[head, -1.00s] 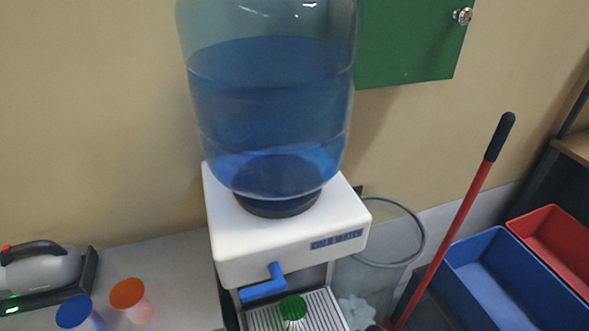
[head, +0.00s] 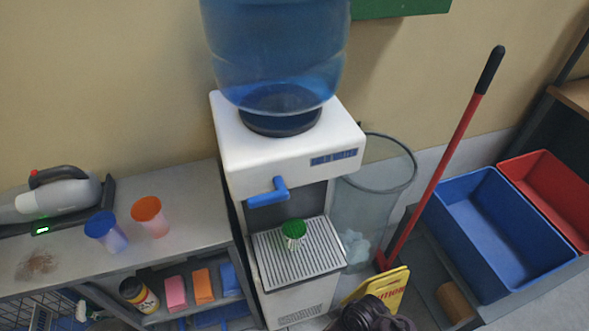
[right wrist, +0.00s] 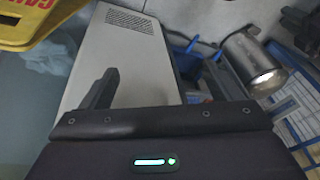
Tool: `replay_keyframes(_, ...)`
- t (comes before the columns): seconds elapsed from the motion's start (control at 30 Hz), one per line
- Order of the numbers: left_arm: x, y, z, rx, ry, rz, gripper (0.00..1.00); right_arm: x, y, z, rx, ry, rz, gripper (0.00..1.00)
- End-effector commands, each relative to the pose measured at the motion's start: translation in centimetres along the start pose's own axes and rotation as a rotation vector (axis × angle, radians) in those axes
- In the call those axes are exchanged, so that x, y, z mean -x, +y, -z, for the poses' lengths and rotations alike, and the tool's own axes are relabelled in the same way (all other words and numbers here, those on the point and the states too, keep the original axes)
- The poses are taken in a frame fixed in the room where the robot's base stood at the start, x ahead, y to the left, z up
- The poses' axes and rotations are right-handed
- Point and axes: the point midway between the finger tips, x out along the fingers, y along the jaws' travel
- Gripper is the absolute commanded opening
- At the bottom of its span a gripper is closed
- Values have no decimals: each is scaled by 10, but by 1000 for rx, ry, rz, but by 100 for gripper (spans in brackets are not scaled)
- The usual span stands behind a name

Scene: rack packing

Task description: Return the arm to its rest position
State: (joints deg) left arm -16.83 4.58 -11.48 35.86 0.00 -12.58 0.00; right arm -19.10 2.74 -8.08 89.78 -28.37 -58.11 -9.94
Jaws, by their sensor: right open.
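My right gripper (right wrist: 164,72) shows in the right wrist view with its two dark fingers spread apart and nothing between them. A pale dispenser body (right wrist: 125,60) lies beyond the fingers in that view. A dark rounded part at the bottom edge of the head view, in front of the yellow sign, looks like part of my right arm. My left gripper is in neither view.
The water dispenser (head: 285,160) has a green-topped item (head: 294,232) on its drip tray. A yellow sign (head: 385,288), red-handled pole (head: 445,165), blue bin (head: 490,225) and red bin (head: 548,190) stand right. A grey counter (head: 185,220) with two cups is left.

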Motion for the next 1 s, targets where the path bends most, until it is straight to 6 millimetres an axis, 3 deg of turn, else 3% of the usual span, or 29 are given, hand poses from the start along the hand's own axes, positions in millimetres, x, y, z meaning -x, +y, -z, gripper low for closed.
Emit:
replay_keyframes(0.17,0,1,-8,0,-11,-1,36,-51,-7,-43,-141,-18,11,85)
replay_keyframes(0.27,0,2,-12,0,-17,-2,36,-84,-12,-82,-244,-35,-3,85)
replay_keyframes(0.4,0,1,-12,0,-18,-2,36,-129,-23,-165,-402,-80,-68,85)
replay_keyframes(0.5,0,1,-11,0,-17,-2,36,-146,-30,-222,-477,-113,-131,85)
replay_keyframes(0.6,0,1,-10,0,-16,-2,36,-151,-35,-265,-518,-137,-184,85)
replay_keyframes(0.77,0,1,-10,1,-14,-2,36,-152,-39,-298,-540,-153,-227,85)
replay_keyframes(1.0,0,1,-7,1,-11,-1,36,-152,-39,-301,-542,-154,-232,85)
